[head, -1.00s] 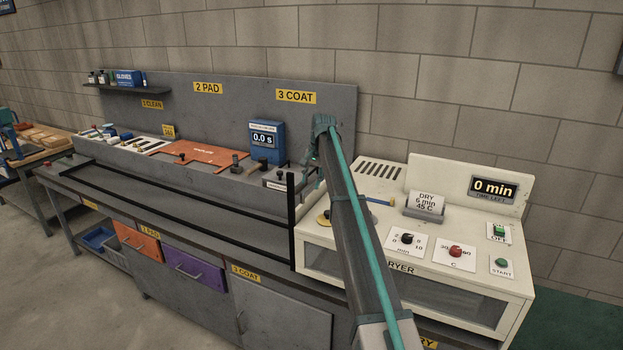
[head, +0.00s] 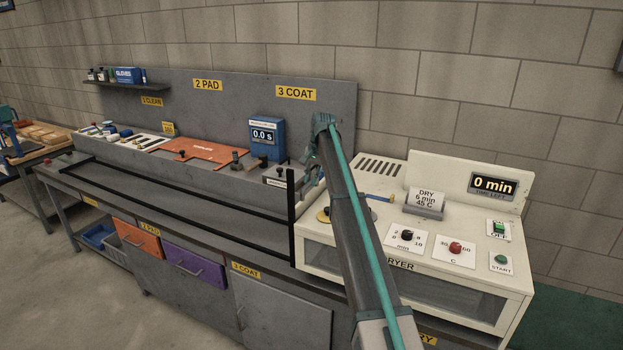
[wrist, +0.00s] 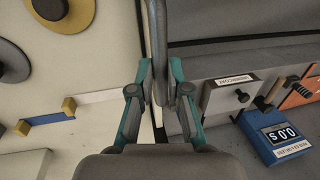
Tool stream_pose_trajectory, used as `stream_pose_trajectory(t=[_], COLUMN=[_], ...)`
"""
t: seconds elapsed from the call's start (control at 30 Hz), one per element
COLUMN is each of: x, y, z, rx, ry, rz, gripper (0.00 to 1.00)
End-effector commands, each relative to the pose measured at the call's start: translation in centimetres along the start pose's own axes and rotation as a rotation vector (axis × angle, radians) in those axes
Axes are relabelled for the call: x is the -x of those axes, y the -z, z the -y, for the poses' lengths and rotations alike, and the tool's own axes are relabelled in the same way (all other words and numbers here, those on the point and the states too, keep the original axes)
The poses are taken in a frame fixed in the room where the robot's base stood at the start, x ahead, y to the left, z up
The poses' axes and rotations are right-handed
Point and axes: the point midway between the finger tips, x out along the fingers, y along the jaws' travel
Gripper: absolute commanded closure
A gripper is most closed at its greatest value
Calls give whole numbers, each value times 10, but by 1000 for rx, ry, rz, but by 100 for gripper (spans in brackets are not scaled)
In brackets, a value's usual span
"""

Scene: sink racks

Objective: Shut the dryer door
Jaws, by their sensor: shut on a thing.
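The dryer (head: 510,292) is a cream cabinet at the right of the head view, with sloping controls and dark glass along its front (head: 455,297). A black frame (head: 292,222) stands at its left end and stretches left along the bench. I cannot tell for sure which of these is the door. My gripper (head: 309,182) is over the dryer's back left corner, its tips partly hidden by my arm. In the wrist view my gripper (wrist: 161,88) is shut on a grey bar (wrist: 158,35), between the cream top and the grey bench.
A yellow disc (head: 323,217) and a blue-handled tool (head: 380,199) lie on the dryer top. A blue timer (head: 266,139) stands left of my gripper. An orange mat (head: 205,155) and small tools lie further left. Open floor (head: 85,300) shows at the front left.

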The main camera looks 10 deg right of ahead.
Motion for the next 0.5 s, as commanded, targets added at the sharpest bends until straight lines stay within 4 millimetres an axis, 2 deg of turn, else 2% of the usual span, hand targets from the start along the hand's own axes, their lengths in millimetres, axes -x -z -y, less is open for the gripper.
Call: stream_pose_trajectory(t=[0.2, 0.5], x=[-39, -42], y=[-1, 0], z=[-8, -9], rx=[-1, 0], ry=[-2, -4], rz=[2, 2], gripper=[100, 100])
